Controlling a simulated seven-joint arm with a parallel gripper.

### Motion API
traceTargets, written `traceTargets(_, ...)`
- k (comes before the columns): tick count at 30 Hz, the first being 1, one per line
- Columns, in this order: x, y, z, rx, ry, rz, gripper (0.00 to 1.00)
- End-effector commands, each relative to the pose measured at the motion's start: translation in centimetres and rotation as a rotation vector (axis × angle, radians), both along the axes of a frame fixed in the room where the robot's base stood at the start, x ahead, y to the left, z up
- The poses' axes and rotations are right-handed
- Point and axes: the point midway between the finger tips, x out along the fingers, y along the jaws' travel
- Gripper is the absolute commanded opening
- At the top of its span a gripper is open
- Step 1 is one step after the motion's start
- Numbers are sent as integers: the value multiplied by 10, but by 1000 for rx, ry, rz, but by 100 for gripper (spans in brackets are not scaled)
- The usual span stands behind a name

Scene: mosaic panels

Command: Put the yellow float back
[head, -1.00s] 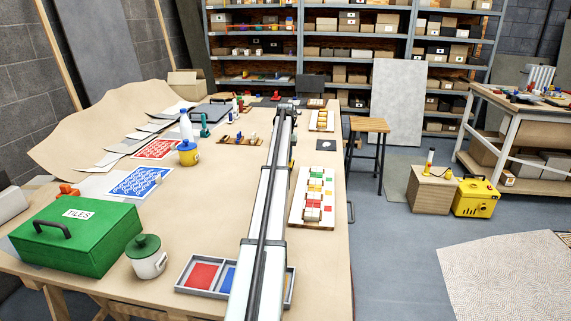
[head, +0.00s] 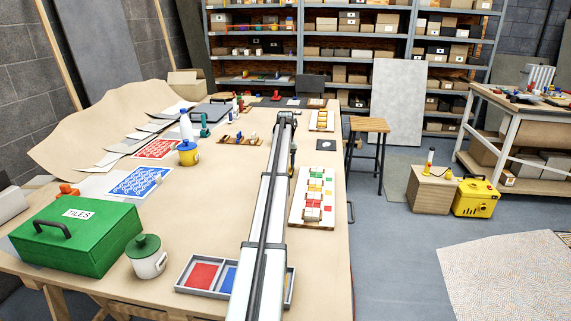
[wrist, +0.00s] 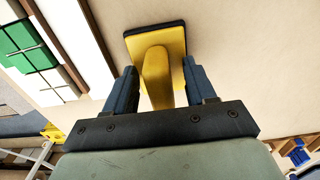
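The yellow float (wrist: 172,57), with a dark edge along its far end, is in the wrist view just ahead of my gripper, against the pale tabletop. My gripper (wrist: 159,75) is open. Its two dark blue fingers stand on either side of the float's rounded yellow handle (wrist: 156,75), with a visible gap on both sides. I cannot tell whether the float touches the table. In the head view my arm hides the float and most of my gripper.
A white mosaic panel (head: 297,207) with coloured tiles lies right of my arm; its edge shows left in the wrist view. Dark mats (head: 271,102) with small tools lie at the far end.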

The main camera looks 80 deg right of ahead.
Motion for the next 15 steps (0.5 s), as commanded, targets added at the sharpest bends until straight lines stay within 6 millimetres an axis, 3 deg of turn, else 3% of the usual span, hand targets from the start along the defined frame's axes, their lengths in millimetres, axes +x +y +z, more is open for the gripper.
traceTargets(8,0,0,2,0,0,0,56)
traceTargets(15,0,-1,29,-3,0,0,56)
